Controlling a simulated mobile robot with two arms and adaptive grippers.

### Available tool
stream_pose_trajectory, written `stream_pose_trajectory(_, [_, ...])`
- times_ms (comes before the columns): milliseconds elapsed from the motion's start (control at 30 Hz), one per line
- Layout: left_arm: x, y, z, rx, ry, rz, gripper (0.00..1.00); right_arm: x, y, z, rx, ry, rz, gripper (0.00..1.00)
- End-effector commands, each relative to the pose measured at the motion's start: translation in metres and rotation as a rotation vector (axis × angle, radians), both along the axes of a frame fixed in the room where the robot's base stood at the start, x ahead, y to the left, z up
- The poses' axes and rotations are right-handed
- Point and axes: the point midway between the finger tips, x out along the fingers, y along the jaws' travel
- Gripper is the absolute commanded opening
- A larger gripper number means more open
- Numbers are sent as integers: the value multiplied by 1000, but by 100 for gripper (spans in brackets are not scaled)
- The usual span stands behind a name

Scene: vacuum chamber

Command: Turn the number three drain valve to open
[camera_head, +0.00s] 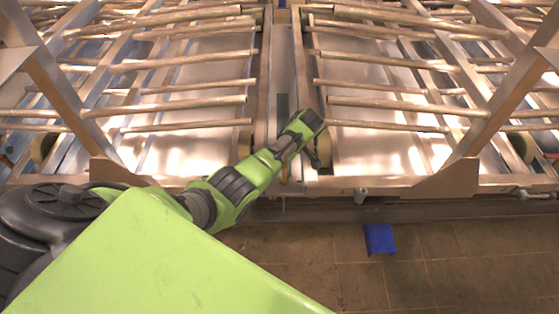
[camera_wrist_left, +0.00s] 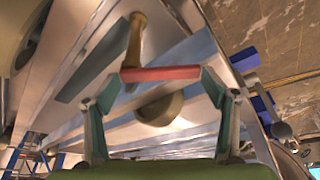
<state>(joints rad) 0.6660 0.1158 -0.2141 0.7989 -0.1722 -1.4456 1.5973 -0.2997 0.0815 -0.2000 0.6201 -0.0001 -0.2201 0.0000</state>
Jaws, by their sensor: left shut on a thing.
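A red bar (camera_wrist_left: 150,74), apparently a valve handle, lies across the left wrist view. A brass-coloured stem (camera_wrist_left: 134,45) shows behind it. My left gripper (camera_wrist_left: 162,75) has one finger at each end of the bar and is shut on it. In the head view my left arm reaches from the left to the front frame, and its hand (camera_head: 303,125) is over the gap between the two racks. The handle is hidden there beneath the arm. No valve number is legible. My right gripper is in neither view.
Metal racks with slanted rods stand left (camera_head: 190,99) and right (camera_head: 385,104) of a central beam (camera_head: 285,65). A frame rail (camera_head: 400,212) runs along their front. A blue object (camera_head: 379,239) is by the tiled floor (camera_head: 440,275), which is otherwise mostly clear.

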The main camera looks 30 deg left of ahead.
Motion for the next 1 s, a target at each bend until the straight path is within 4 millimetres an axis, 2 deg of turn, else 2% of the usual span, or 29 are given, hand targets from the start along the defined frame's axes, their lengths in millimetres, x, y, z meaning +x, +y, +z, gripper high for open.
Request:
stream_pose_trajectory(33, [-1,0,-1,-1,2,0,86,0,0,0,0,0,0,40])
stream_pose_trajectory(67, [-1,0,-1,-1,2,0,93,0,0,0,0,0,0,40])
stream_pose_trajectory(100, [-1,0,-1,-1,1,-1,96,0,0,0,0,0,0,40])
stream_pose_trajectory(433, [0,0,1,0,-1,-1,96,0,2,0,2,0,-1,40])
stream_pose_trajectory(600, [0,-5,11,-1,-1,-2,96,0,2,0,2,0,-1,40])
stream_pose_trajectory(1000, [-9,-93,10,-3,1,-3,96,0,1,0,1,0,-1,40])
